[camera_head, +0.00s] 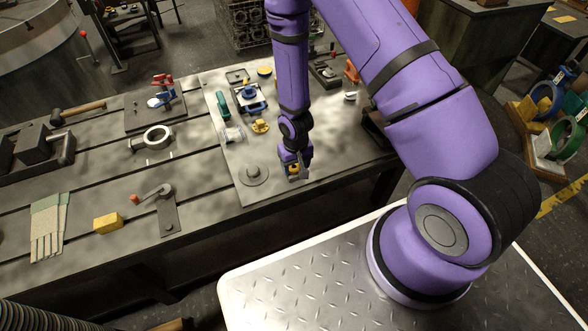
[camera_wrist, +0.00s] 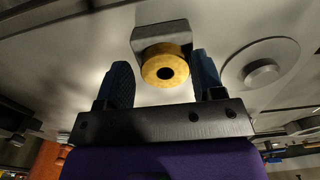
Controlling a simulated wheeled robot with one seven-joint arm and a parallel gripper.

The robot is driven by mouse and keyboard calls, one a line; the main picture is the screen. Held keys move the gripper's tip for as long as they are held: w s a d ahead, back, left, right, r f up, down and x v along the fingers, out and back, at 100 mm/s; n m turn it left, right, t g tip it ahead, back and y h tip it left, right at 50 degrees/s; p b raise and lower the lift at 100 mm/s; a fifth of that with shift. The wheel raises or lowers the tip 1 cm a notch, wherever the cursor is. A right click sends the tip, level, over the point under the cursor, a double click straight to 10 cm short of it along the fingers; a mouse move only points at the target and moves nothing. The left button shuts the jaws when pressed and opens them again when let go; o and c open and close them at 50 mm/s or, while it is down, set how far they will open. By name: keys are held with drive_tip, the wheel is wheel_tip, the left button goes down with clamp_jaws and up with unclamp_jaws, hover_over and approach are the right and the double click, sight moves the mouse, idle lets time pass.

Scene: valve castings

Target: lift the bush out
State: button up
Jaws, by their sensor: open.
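The bush (camera_wrist: 152,72) is a yellow, brass-like ring with a dark round hole, seen end-on in the wrist view. It sits at a grey metal block (camera_wrist: 160,33), which shows behind it and partly surrounds it; how deep it is seated I cannot tell. My gripper (camera_wrist: 164,76) is open, with one dark ridged finger on each side of the bush and a visible gap to both. In the head view my gripper (camera_head: 295,163) points down at the near right part of the pale plate, and a bit of the yellow bush (camera_head: 294,171) shows below it.
A grey round flanged boss (camera_head: 254,174) stands just left of my gripper; it also shows in the wrist view (camera_wrist: 262,72). A yellow knobbed part (camera_head: 260,126), a clamp with blue parts (camera_head: 248,97) and a spool (camera_head: 232,134) stand farther back. The plate's right side is fairly clear.

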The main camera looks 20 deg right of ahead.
drive_tip(key=c, duration=1)
